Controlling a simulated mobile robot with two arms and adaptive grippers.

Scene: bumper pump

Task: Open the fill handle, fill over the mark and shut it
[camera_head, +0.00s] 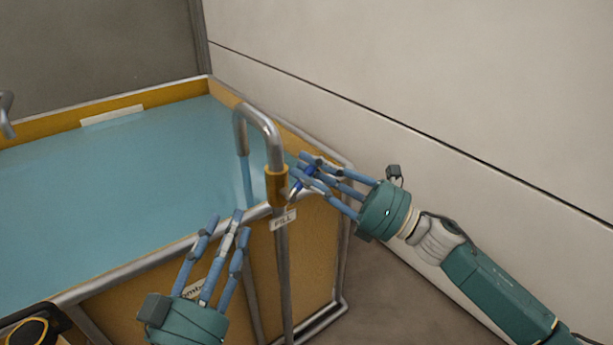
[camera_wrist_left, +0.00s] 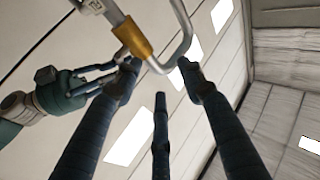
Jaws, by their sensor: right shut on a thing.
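A grey metal fill pipe (camera_head: 262,116) rises at the tank's right front edge and hooks over the water (camera_head: 110,185). It has an orange valve collar (camera_head: 277,187) above a "FILL" label (camera_head: 283,220). A pale blue streak shows below the spout, like running water. My left gripper (camera_head: 225,222) is open and empty at the front rim. The left wrist view shows the collar (camera_wrist_left: 132,37) and right gripper (camera_wrist_left: 112,75) beyond its fingers.
A pale strip (camera_head: 112,116) is on the far wall. Another metal pipe (camera_head: 6,115) shows at the left edge. A beige wall (camera_head: 450,90) stands close on the right.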

